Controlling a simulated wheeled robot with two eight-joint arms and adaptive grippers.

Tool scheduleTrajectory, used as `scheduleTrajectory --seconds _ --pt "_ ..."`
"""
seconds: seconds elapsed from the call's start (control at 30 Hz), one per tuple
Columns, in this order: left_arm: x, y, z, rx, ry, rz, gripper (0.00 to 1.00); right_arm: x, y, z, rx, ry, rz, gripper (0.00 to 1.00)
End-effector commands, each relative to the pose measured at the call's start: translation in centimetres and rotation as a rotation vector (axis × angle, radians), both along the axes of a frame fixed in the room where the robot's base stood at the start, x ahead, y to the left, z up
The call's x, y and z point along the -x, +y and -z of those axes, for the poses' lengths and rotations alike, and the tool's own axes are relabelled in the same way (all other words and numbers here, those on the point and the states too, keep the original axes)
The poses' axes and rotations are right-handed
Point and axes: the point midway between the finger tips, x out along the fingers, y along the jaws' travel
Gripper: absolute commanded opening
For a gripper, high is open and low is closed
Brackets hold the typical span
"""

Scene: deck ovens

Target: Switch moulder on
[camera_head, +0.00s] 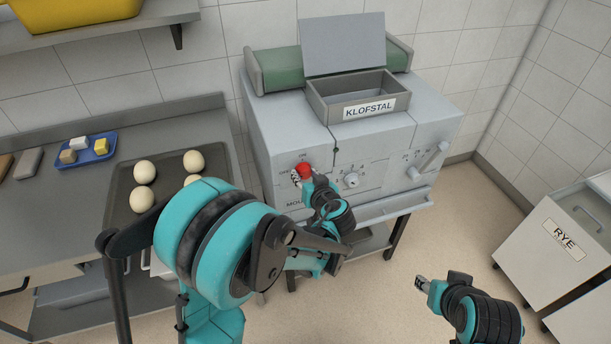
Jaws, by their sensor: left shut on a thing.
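The moulder (400,140) is a pale grey machine with a KLOFSTAL label on its open-lidded hopper. Its front panel carries a red knob (304,169) with ON and OFF lettering around it. My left gripper (303,177) is at this knob and shut on it; the arm hides part of the panel below, including most of the moulder's name. Which way the knob is turned is hard to tell. My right gripper (421,284) is low in front of the machine, away from it, with no object visible in it. Its fingers are too small to judge.
A dial (351,180) and a lever handle (434,156) are right of the knob. A dark tray (122,181) with several dough balls and a blue tray (99,154) are on the left bench. A RYE bin (520,240) stands right. The floor between is clear.

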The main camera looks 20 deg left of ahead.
Motion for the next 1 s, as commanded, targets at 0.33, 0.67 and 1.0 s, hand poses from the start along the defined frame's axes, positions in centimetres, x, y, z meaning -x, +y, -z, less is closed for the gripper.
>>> scheduleTrajectory --seconds 0.33,0.67,1.0 --pt "-0.2 -0.4 0.1 -0.124 0.084 0.007 0.1 0.0 0.0 0.6 0.0 0.0 0.0 0.4" --pt "-0.3 -0.6 0.2 -0.371 0.251 0.008 0.1 0.0 0.0 1.8 0.0 0.0 0.0 0.4" --pt "-0.4 -0.7 0.5 -0.638 0.433 0.008 0.1 0.0 0.0 3.5 0.0 0.0 0.0 0.4"
